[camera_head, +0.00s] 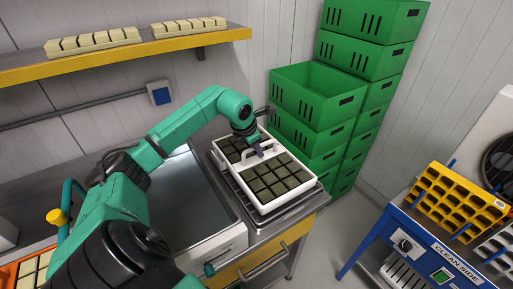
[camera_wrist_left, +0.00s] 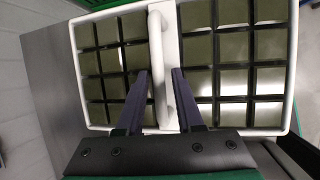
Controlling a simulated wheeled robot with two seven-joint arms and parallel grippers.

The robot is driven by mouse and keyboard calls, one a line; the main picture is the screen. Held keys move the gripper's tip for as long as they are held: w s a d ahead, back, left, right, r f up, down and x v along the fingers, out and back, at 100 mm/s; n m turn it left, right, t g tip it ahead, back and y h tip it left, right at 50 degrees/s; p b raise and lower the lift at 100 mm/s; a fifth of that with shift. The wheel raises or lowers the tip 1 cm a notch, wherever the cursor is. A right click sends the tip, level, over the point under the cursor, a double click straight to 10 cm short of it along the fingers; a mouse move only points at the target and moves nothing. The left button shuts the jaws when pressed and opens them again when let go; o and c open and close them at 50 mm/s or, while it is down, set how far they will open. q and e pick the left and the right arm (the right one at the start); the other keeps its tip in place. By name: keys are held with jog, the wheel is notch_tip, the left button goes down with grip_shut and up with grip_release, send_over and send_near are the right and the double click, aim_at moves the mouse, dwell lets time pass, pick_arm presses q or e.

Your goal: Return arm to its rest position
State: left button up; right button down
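The white tray (camera_head: 292,202) with dark green square cells sits on a rack at the right end of the metal counter. A raised white handle (camera_wrist_left: 157,60) runs across its middle. My left gripper (camera_head: 257,149) is over the tray at this handle. In the left wrist view my left gripper's two dark fingers (camera_wrist_left: 162,95) stand apart, one on each side of the handle, with a small gap showing; whether a finger touches it is hard to tell. My right gripper is not in view.
A metal sink basin (camera_head: 190,205) lies left of the tray. Green crates (camera_head: 315,95) are stacked behind it. A yellow-edged shelf (camera_head: 130,59) with pale block trays hangs above left. A blue stand (camera_head: 420,235) with a yellow rack (camera_head: 458,203) is at right. Floor shows between counter and stand.

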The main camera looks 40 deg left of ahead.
pick_arm(q)
jog(key=shift+o, duration=0.4)
jog(key=shift+s, duration=0.1)
notch_tip(320, 180, up, 9)
jog(key=p, duration=0.7)
jog(key=shift+r, duration=0.1)
jog(key=shift+f, duration=0.2)
dwell(0.9)
